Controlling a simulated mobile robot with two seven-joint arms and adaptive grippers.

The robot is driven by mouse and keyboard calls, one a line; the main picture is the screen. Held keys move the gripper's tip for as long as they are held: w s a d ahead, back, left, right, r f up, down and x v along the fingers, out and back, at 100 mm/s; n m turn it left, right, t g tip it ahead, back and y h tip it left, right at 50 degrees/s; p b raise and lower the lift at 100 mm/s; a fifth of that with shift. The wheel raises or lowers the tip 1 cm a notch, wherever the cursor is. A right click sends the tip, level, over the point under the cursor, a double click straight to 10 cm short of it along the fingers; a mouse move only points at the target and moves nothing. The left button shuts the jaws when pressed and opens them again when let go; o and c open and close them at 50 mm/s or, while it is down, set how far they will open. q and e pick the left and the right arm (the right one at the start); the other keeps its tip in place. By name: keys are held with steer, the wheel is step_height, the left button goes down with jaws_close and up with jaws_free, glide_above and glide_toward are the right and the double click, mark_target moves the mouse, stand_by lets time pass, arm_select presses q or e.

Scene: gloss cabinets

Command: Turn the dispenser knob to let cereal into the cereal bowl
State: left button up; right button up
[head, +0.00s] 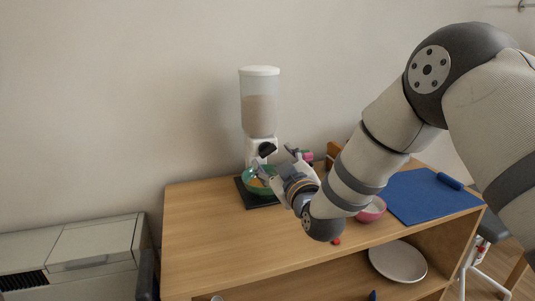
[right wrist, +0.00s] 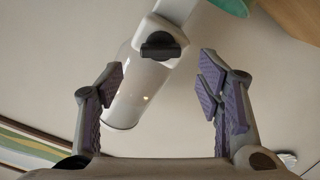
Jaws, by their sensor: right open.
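The cereal dispenser (head: 259,108) stands at the back of the wooden cabinet, with a white lid and a clear hopper part full of tan cereal. Its black knob (head: 267,149) faces out below the hopper; it also shows in the right wrist view (right wrist: 163,45). The green cereal bowl (head: 252,185) sits under the outlet on a black base, partly hidden by my right gripper (head: 272,163). My right gripper is open in front of the dispenser. In the right wrist view the knob appears between and beyond the spread fingers (right wrist: 162,88), apart from them. My left gripper is not visible.
A pink bowl (head: 371,210) and a blue mat (head: 425,196) with a rolled blue item lie to the right. A white plate (head: 398,262) is on the lower shelf. The cabinet top (head: 215,235) left of the dispenser is clear. My right arm hides part of the top.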

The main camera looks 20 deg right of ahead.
mark_target(268, 151)
steer(key=w, duration=0.4)
steer(key=shift+w+f+b, duration=0.15)
steer(key=shift+f+b, duration=0.05)
steer(key=shift+b, duration=0.1)
steer(key=shift+w+r, duration=0.15)
steer(key=shift+w, duration=0.1)
steer(key=c, duration=1.2)
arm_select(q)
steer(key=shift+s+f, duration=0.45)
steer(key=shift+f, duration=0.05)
arm_select(e)
steer(key=shift+o, duration=0.2)
